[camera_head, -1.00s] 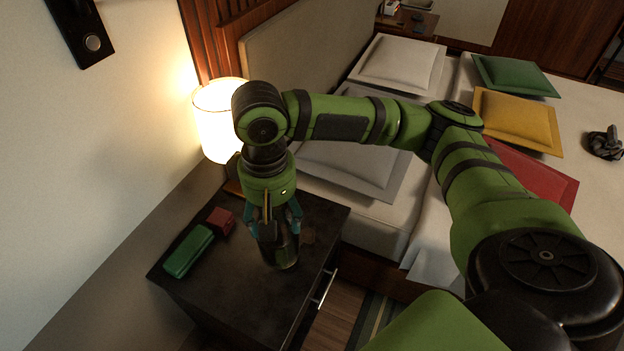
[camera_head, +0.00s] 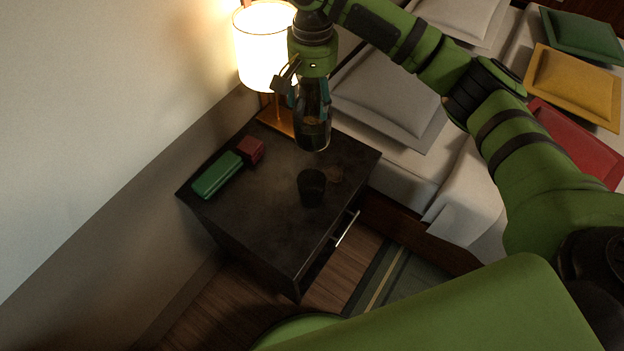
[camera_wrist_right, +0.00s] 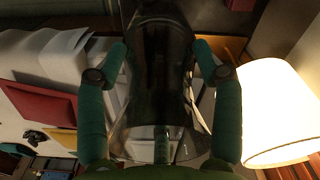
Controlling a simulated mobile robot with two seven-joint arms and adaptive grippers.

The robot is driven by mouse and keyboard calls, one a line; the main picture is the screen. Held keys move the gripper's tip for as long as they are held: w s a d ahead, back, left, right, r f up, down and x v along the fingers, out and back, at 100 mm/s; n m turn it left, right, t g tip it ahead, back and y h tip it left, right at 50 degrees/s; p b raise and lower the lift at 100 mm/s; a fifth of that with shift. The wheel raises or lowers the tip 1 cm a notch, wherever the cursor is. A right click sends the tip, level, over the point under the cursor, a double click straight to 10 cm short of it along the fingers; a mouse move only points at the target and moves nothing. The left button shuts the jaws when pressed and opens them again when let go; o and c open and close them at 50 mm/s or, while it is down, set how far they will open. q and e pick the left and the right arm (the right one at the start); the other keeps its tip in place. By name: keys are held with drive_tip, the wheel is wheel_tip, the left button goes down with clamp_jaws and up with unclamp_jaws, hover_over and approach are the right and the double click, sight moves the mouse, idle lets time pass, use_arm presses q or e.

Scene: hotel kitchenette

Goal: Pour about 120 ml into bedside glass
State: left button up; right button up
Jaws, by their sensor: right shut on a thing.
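My right gripper (camera_head: 312,88) points down above the back of the dark nightstand (camera_head: 262,228). It is shut on a clear carafe (camera_head: 313,135) with dark-looking contents, held roughly upright. In the right wrist view the carafe (camera_wrist_right: 163,65) fills the space between the two teal fingers (camera_wrist_right: 162,85). A small dark glass (camera_head: 312,188) stands on the nightstand, below the carafe in the head view and apart from it. The level inside the glass is too dark to tell. My left gripper is not in view.
A lit lamp (camera_head: 266,45) stands at the back of the nightstand, close to the gripper. A green case (camera_head: 217,175) and a red box (camera_head: 250,150) lie at the left. A brownish disc (camera_head: 335,176) lies beside the glass. The bed is at the right; the nightstand's front is clear.

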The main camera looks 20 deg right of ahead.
drive_tip(key=w+f+m+b, duration=0.1)
drive_tip(key=w+f+m, duration=0.4)
drive_tip(key=w+f, duration=0.4)
drive_tip(key=shift+w+a+f+m, duration=0.3)
drive_tip(key=shift+w+f, duration=0.05)
drive_tip(key=shift+w, duration=0.75)
drive_tip(key=shift+f+b, duration=0.15)
drive_tip(key=shift+b, duration=0.15)
drive_tip(key=s+a+f+m, duration=0.1)
drive_tip(key=s+a+f, duration=0.1)
drive_tip(key=f, duration=0.7)
drive_tip(key=shift+s+a+b, duration=0.3)
drive_tip(key=shift+s+b, duration=0.05)
drive_tip(key=shift+s, duration=0.2)
